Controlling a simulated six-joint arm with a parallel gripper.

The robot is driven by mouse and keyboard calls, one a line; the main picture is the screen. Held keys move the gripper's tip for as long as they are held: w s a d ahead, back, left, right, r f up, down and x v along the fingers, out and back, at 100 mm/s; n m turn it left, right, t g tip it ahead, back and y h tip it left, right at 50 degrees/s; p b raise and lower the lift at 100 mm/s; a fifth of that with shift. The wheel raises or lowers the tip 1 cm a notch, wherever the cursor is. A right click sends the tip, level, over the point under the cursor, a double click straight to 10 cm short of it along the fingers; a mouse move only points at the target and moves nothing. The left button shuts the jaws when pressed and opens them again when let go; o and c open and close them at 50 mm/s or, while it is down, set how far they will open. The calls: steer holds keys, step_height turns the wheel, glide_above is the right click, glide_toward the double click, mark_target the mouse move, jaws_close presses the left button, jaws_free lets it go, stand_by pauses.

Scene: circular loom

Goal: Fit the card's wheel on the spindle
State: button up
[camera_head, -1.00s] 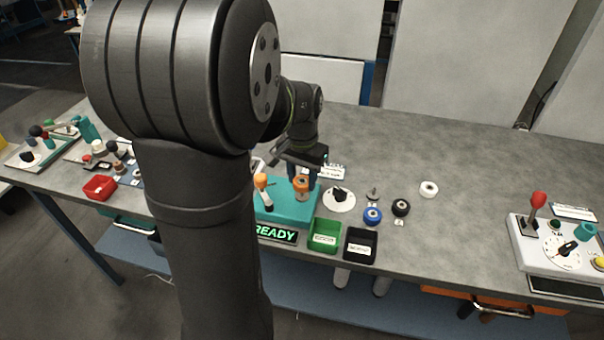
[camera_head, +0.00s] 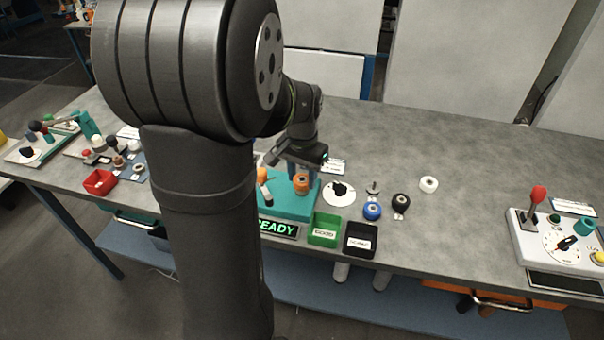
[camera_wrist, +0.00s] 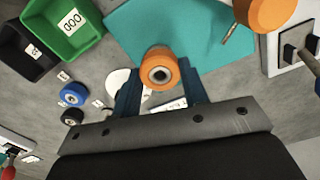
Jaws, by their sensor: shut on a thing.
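An orange wheel (camera_head: 301,183) with a grey hub is between my gripper's fingers, above the teal base (camera_head: 290,208). It also shows in the wrist view (camera_wrist: 160,72), with a dark hole in its hub. My gripper (camera_head: 301,174) is shut on it, with blue fingers on either side. A small grey piece with an upright pin (camera_head: 373,188) stands on the table to the right; I cannot tell if it is the spindle. A white printed card (camera_head: 334,167) lies behind my gripper; its text is unreadable. Blue (camera_head: 371,211), black (camera_head: 400,202) and white (camera_head: 428,184) wheels lie loose.
A white disc with a black knob (camera_head: 339,193) sits right of the teal base. Green (camera_head: 324,229) and black (camera_head: 360,240) bins stand in front, beside a READY sign (camera_head: 278,229). An orange-topped piece (camera_head: 262,173) rises at the base's left. The table's back right is clear.

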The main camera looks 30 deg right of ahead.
steer(key=shift+f, duration=0.3)
steer(key=shift+f, duration=0.25)
steer(key=o, duration=1.2)
step_height(320, 180, up, 17)
steer(key=shift+r, duration=0.2)
